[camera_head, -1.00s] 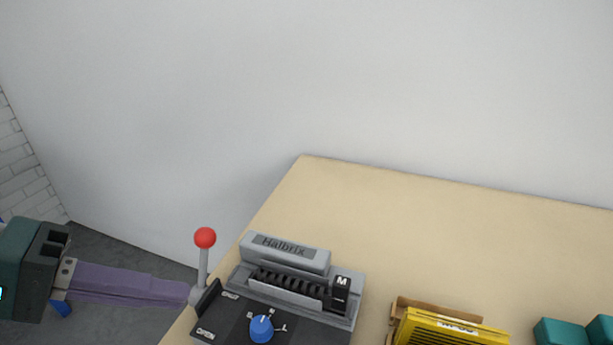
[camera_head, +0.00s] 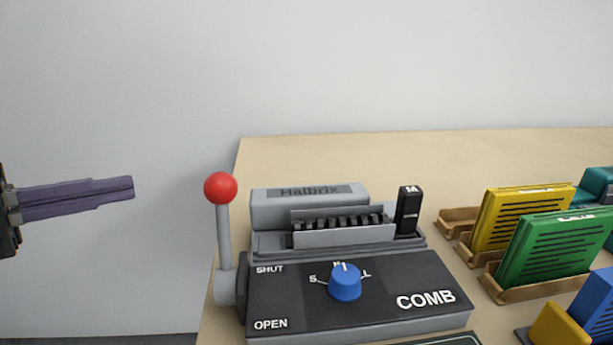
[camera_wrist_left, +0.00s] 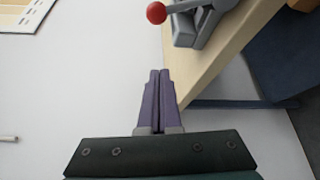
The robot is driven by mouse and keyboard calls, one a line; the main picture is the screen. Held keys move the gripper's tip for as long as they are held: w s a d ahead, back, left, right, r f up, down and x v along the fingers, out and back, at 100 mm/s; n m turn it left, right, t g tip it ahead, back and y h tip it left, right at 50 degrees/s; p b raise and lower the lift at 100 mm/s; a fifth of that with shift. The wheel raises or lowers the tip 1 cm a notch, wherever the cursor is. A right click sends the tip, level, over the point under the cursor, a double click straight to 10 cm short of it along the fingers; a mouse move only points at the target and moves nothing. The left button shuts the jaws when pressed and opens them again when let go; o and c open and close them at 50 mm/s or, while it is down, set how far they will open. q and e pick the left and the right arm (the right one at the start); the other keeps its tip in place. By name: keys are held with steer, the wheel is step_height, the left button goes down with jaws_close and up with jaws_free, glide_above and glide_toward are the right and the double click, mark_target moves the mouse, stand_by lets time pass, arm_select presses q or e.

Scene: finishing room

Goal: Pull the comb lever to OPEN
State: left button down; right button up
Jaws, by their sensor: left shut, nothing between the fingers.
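The comb lever (camera_head: 223,235) is a grey rod with a red ball knob (camera_head: 221,188) on the left side of the grey and black comb machine (camera_head: 345,290). It stands about upright, at the SHUT end of the SHUT and OPEN labels. My left gripper (camera_head: 132,187) has purple fingers, is shut and empty, and is left of the knob, apart from it. In the left wrist view the shut fingers (camera_wrist_left: 158,75) point toward the table edge, with the red knob (camera_wrist_left: 156,12) beyond them. My right gripper is not in view.
The machine sits near the left end of a tan table (camera_head: 400,150). A blue dial (camera_head: 345,282) is on its front panel.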

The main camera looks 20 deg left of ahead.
mark_target(224, 239)
arm_select(q)
steer(key=shift+d, duration=0.1)
steer(key=w+d+p, duration=0.2)
steer(key=w+d, duration=0.3)
steer(key=d, duration=0.2)
steer(key=shift+w+d+f, duration=0.15)
steer(key=shift+w+d, duration=0.05)
steer(key=shift+w, duration=0.2)
stand_by(0.4)
